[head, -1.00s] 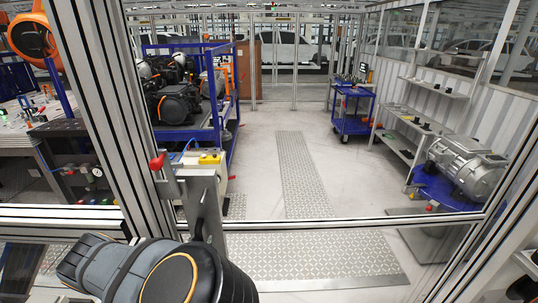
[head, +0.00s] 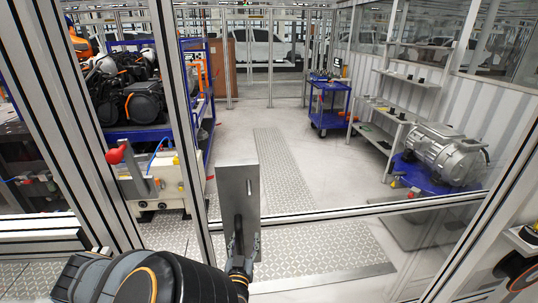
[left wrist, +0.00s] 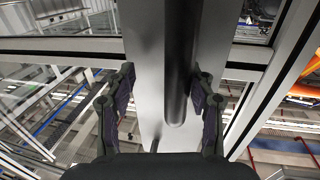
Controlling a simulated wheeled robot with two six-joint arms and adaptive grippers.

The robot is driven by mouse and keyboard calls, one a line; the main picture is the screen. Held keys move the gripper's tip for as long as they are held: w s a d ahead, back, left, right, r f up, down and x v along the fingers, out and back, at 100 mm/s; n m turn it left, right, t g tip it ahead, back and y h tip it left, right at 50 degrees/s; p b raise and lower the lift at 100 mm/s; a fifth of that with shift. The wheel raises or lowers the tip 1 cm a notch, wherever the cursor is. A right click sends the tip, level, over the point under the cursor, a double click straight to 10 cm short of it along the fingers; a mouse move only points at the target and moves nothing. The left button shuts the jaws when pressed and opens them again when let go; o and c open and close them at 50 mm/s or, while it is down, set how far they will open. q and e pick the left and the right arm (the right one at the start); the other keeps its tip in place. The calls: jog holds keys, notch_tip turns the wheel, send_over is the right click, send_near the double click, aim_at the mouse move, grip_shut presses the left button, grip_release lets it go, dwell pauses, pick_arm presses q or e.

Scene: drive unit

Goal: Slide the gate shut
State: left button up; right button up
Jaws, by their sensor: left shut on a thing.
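The gate shows in the head view as a slim aluminium upright (head: 187,130) with a tall grey metal handle plate (head: 237,185) at its right side. The handle (left wrist: 178,70) is a dark vertical bar in front of the plate in the left wrist view. My left gripper (head: 241,258) is at the plate's lower end and shut on the handle. In the left wrist view the fingers of my left gripper (left wrist: 163,80) lie on both sides of the bar. Where the finger pads touch is hard to see. My right gripper is not in view.
A thick aluminium post (head: 60,125) stands at left and another frame post (head: 492,205) at right. A low horizontal rail (head: 370,209) spans between. Behind are a blue rack (head: 140,132), a red knob (head: 116,154), a blue cart (head: 328,105) and a silver drive unit (head: 445,152). The floor between is clear.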

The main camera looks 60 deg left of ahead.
pick_arm(q)
jog(key=b, duration=0.6)
send_near(276, 225)
jog(key=x, duration=0.4)
jog(key=shift+s+a+f, duration=0.1)
jog(key=shift+s+a, duration=0.1)
jog(key=shift+a, duration=0.2)
jog(key=shift+w+d+r+b, duration=0.2)
jog(key=shift+w+r+b, duration=0.05)
jog(key=shift+w+b, duration=0.1)
